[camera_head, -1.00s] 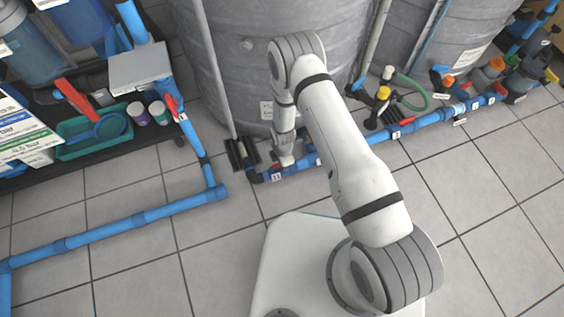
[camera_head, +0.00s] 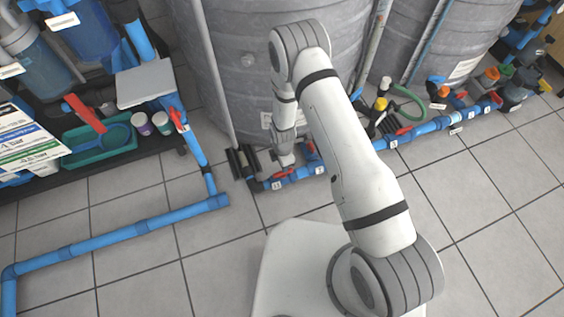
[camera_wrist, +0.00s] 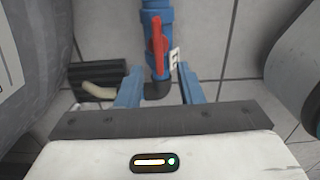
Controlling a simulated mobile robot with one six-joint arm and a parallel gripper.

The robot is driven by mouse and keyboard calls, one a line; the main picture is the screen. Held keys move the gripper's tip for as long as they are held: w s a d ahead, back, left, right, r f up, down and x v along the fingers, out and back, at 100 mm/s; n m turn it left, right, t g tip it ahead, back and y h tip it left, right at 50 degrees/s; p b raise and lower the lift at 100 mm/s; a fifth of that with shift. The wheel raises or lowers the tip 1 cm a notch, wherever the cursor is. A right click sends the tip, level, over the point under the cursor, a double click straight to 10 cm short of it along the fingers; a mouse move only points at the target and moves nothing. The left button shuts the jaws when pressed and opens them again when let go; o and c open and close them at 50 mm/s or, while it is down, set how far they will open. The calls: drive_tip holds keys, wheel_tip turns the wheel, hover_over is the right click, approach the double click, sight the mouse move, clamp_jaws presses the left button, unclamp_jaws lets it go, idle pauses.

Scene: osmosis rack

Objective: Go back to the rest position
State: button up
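My gripper (camera_head: 284,158) is in front of the big grey tank, above a blue floor pipe (camera_head: 310,171). In the wrist view, my gripper (camera_wrist: 160,82) shows two blue fingers well apart with nothing held. A red valve handle (camera_wrist: 158,40) on a blue pipe (camera_wrist: 165,70) shows beyond and between the fingertips, lying along the pipe. The handle also shows in the head view (camera_head: 284,174) just below the gripper. I cannot tell the exact gap between the fingers and the valve. My arm is bent, reaching out from my base.
Large grey tanks (camera_head: 240,60) stand close behind the gripper. A blue pipe (camera_head: 130,232) runs low across the left floor. A shelf at left holds a green tray (camera_head: 100,152), two small jars and a grey box (camera_head: 145,83). Tiled floor (camera_head: 480,220) at right is clear.

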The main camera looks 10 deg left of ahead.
drive_tip(key=w+d+r+m+p, duration=0.2)
drive_tip(key=w+r+m+p, duration=0.15)
drive_tip(key=r, duration=0.85)
drive_tip(key=w+d+r+m+p, duration=0.2)
drive_tip(key=r+p, duration=0.2)
drive_tip(key=r, duration=0.8)
drive_tip(key=s+d+r+m+p, duration=0.1)
drive_tip(key=d+r+m+p, duration=0.25)
drive_tip(key=r, duration=0.65)
drive_tip(key=s+d+r+m+t+p, duration=0.1)
drive_tip(key=d+r+m+p, duration=0.2)
drive_tip(key=r, duration=0.8)
drive_tip(key=s+d+r+m+p, duration=0.1)
drive_tip(key=d+r+p, duration=0.3)
drive_tip(key=r, duration=0.6)
drive_tip(key=s+d+r+m+p, duration=0.3)
drive_tip(key=s+r, duration=0.3)
drive_tip(key=r, duration=0.3)
drive_tip(key=s+d+r+m+t+p, duration=0.1)
drive_tip(key=s+d+r+m+p, duration=0.2)
drive_tip(key=r, duration=0.6)
drive_tip(key=s+d+r+m+p, duration=0.4)
drive_tip(key=s+r+m+p, duration=0.1)
drive_tip(key=s+r+p, duration=0.2)
wheel_tip(320, 180, up, 2)
drive_tip(key=shift+s+r+m+t, duration=0.1)
drive_tip(key=shift+s+m+t, duration=0.2)
drive_tip(key=shift+s, duration=0.6)
